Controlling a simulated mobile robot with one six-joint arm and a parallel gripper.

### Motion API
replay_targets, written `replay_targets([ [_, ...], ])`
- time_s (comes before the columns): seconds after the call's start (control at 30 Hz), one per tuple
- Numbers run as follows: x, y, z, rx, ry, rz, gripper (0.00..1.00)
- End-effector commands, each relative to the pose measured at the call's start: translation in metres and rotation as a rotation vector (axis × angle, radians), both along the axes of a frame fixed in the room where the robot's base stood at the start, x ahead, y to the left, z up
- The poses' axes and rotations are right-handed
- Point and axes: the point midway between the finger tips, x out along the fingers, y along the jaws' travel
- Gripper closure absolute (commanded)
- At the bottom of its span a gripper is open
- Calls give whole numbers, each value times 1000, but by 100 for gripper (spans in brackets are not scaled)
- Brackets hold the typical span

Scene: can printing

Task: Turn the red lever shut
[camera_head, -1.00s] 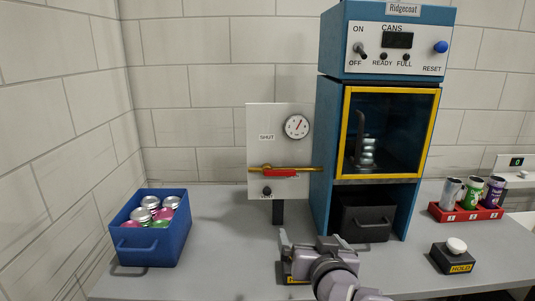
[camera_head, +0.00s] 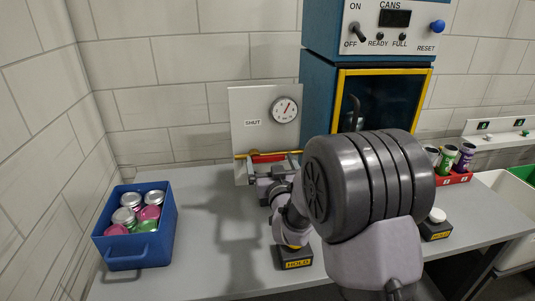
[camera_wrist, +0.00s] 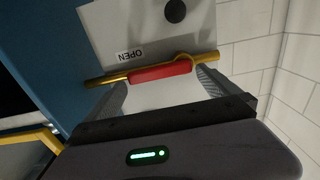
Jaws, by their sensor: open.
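The red lever (camera_head: 268,158) lies along the horizontal brass pipe on the white panel (camera_head: 243,105). A SHUT label sits above it, left of the gauge. In the wrist view, the red lever (camera_wrist: 160,72) lies along the pipe, beside an upside-down OPEN label (camera_wrist: 130,56). My gripper (camera_wrist: 163,86) is open, its fingers spread towards the two ends of the lever. I cannot tell whether they touch it. In the head view, my gripper (camera_head: 277,172) is just in front of the lever, and my arm hides part of the panel's lower area.
A round gauge (camera_head: 284,110) is on the panel. The blue machine (camera_head: 317,95) with a yellow-framed window stands to the right. A blue bin (camera_head: 125,249) of cans stands at left. A HOLD button box (camera_head: 295,258) is in front. The counter between bin and panel is clear.

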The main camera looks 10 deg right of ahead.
Motion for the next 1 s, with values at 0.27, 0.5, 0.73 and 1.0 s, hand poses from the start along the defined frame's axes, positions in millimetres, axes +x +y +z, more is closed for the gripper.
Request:
replay_targets([
  [0.27, 30, 0, 0, 0, 0, 0, 0],
  [0.5, 32, 0, 0, 0, 1, 0, 0],
  [0.73, 32, 0, 0, 0, 0, 0, 37],
  [1.0, 32, 0, 1, 0, 0, 0, 82],
])
